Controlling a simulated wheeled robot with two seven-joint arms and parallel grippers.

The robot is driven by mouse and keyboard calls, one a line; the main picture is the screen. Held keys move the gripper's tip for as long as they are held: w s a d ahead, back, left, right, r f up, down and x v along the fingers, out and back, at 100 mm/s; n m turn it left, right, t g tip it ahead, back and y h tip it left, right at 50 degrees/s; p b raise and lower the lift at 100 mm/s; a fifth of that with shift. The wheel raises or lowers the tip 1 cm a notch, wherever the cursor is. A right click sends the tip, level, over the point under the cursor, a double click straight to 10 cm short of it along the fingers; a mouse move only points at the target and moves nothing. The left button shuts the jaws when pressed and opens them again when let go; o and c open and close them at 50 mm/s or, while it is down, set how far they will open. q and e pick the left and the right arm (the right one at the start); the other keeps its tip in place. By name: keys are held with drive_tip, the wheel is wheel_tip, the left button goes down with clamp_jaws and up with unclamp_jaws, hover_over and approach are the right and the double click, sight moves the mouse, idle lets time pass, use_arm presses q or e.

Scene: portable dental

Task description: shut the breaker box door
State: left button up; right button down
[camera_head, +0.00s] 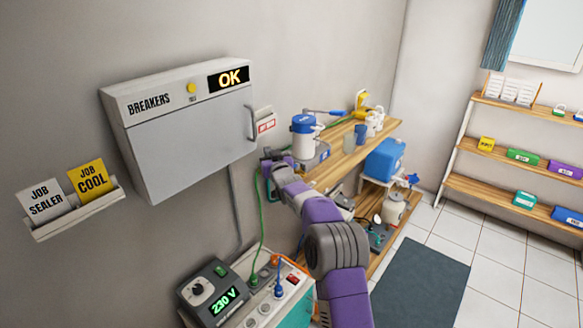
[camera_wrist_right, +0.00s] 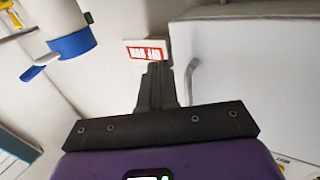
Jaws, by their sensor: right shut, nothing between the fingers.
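The breaker box (camera_head: 150,92) hangs on the grey wall at the left in the head view, with an "OK" display lit at its top right. Its grey door (camera_head: 190,145) lies flat against the front and looks shut. The door handle (camera_head: 251,122) is at the door's right edge; it also shows in the right wrist view (camera_wrist_right: 190,80). My right gripper (camera_head: 268,160) is just right of and below the box, apart from the door. In the wrist view its fingers (camera_wrist_right: 155,85) are shut and empty, left of the handle. My left gripper is not in view.
A red-and-white label (camera_head: 266,124) is on the wall right of the box. A wooden shelf (camera_head: 345,160) with a blue-lidded white container (camera_head: 303,135) stands right of my gripper. Below are a 230 V unit (camera_head: 214,292) and cables. A card holder (camera_head: 75,212) is at left.

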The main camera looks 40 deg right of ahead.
drive_tip(key=s+d, duration=0.2)
drive_tip(key=s, duration=0.6)
drive_tip(key=s+a+f+g+y, duration=0.15)
drive_tip(key=a+f, duration=0.35)
drive_tip(key=f, duration=0.5)
drive_tip(key=s+a+f+g+y, duration=0.1)
drive_tip(key=a+f+g, duration=0.3)
drive_tip(key=f, duration=0.7)
drive_tip(key=s+a+f+g+y, duration=0.3)
drive_tip(key=s+a+f, duration=0.5)
drive_tip(key=a+f, duration=0.4)
drive_tip(key=s+a+f+g+y, duration=0.1)
drive_tip(key=s+a+f, duration=0.3)
drive_tip(key=s, duration=0.5)
drive_tip(key=s+a+f+g+y, duration=0.1)
drive_tip(key=s+a+f+g, duration=0.3)
drive_tip(key=s, duration=0.5)
drive_tip(key=s+a+f+g+y, duration=0.1)
drive_tip(key=s+a+f+g, duration=0.2)
drive_tip(key=s+a, duration=0.4)
drive_tip(key=s, duration=0.3)
drive_tip(key=shift+a+f, duration=0.25)
drive_tip(key=shift+f, duration=0.15)
drive_tip(key=shift+g, duration=0.25)
